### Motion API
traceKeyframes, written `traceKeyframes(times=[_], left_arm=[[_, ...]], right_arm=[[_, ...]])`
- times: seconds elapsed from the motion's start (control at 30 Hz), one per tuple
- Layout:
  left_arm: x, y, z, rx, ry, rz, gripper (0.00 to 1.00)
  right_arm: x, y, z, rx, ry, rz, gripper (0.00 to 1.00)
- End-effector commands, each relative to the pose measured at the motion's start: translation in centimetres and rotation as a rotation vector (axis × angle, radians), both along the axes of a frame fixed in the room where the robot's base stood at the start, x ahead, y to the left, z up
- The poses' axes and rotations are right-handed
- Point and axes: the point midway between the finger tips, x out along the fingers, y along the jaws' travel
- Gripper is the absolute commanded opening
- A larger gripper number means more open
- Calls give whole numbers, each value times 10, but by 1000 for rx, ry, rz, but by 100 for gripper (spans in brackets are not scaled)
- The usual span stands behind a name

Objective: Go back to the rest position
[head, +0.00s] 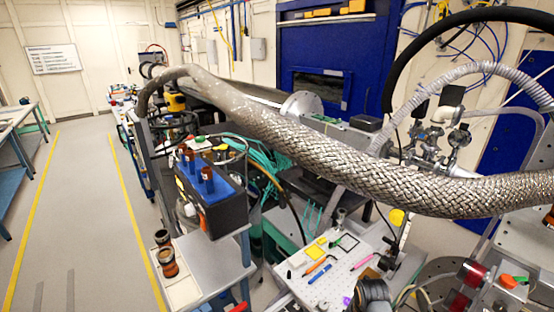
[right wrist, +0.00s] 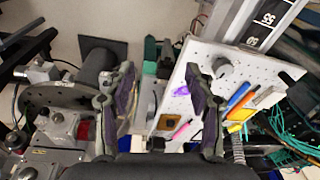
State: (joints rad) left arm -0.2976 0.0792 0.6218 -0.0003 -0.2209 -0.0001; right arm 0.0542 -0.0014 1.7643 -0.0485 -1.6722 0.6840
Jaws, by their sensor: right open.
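My right gripper (right wrist: 160,105) shows in the right wrist view with its two dark fingers wide apart and nothing between them. It hangs over the edge of a white perforated board (right wrist: 226,52), which lies beyond and to the right of the fingers. In the head view, a dark rounded part at the bottom edge, by the same board (head: 345,262), may be my right arm; its fingers cannot be made out there. My left gripper is in neither view.
A braided metal hose (head: 300,142) crosses the head view above the board. Pens and small parts lie on the board. A side cart (head: 208,262) carries a black-and-blue box (head: 212,190). The floor (head: 82,215) at left is open between yellow lines.

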Motion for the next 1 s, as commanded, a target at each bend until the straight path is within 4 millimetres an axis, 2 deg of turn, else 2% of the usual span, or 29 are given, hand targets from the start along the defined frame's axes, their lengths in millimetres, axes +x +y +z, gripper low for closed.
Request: traceKeyframes(times=[0.03, 0.2, 0.4, 0.67, 0.7, 0.87, 1.0], left_arm=[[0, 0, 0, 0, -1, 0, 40], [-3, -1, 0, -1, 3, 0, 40], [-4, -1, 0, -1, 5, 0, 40], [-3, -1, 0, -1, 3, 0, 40], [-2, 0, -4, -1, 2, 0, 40], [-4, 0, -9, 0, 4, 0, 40], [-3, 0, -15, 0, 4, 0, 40]], right_arm=[[-22, -6, 1, -22, -14, 76, 55], [-72, -15, 15, -88, -57, 320, 55], [-115, -17, 37, -148, -89, 539, 55], [-156, -14, 69, -210, -121, 768, 55], [-150, -15, 52, -206, -114, 761, 55], [-142, -19, 8, -198, -99, 754, 55], [-139, -23, -39, -192, -83, 749, 55]])
